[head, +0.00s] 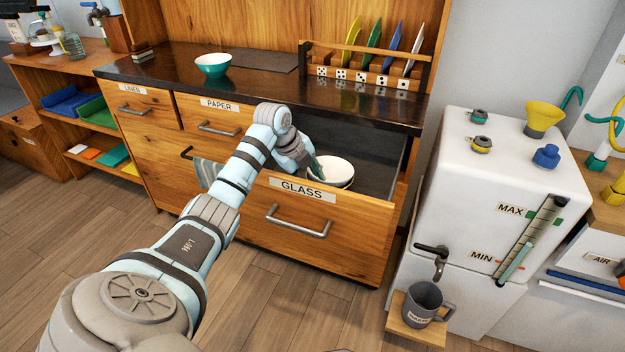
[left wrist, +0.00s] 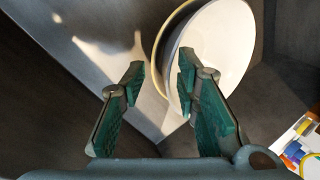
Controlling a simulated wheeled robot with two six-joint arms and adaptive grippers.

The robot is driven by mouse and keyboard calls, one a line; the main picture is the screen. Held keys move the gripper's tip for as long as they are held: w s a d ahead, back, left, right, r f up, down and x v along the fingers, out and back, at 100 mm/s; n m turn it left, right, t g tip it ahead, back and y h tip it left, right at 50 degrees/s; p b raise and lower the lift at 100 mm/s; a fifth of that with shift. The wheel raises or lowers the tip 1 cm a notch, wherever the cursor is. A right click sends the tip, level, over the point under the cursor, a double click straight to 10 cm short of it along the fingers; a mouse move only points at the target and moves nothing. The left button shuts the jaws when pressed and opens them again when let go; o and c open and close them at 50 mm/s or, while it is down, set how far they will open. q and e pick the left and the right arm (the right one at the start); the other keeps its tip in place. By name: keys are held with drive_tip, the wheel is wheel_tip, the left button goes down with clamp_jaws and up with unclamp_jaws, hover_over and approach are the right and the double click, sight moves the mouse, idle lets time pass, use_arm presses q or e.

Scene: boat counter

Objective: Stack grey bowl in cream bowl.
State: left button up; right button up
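A pale grey-white bowl (head: 333,168) lies in the open drawer labelled GLASS. In the left wrist view, the pale bowl (left wrist: 222,45) overlaps a cream bowl, whose yellowish rim (left wrist: 163,42) shows along its left side. The pale bowl appears to sit inside the cream one, slightly offset. My left gripper (head: 312,172) is down in the drawer at the bowls' left side. In the left wrist view, its green-padded fingers (left wrist: 160,85) are spread apart, beside the bowls' near edge. I cannot tell whether a finger touches a rim. My right gripper is not in view.
The open drawer's front (head: 330,222) stands out from the cabinet. A teal bowl (head: 213,66) and a rack of coloured plates (head: 367,70) stand on the dark counter. A white machine (head: 490,190) stands to the right, with a grey mug (head: 423,303) on its low shelf.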

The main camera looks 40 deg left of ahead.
use_arm(q)
drive_tip(key=p+v, duration=0.1)
drive_tip(key=v, duration=0.8)
drive_tip(key=shift+r+p, duration=0.25)
drive_tip(key=shift+p, duration=0.15)
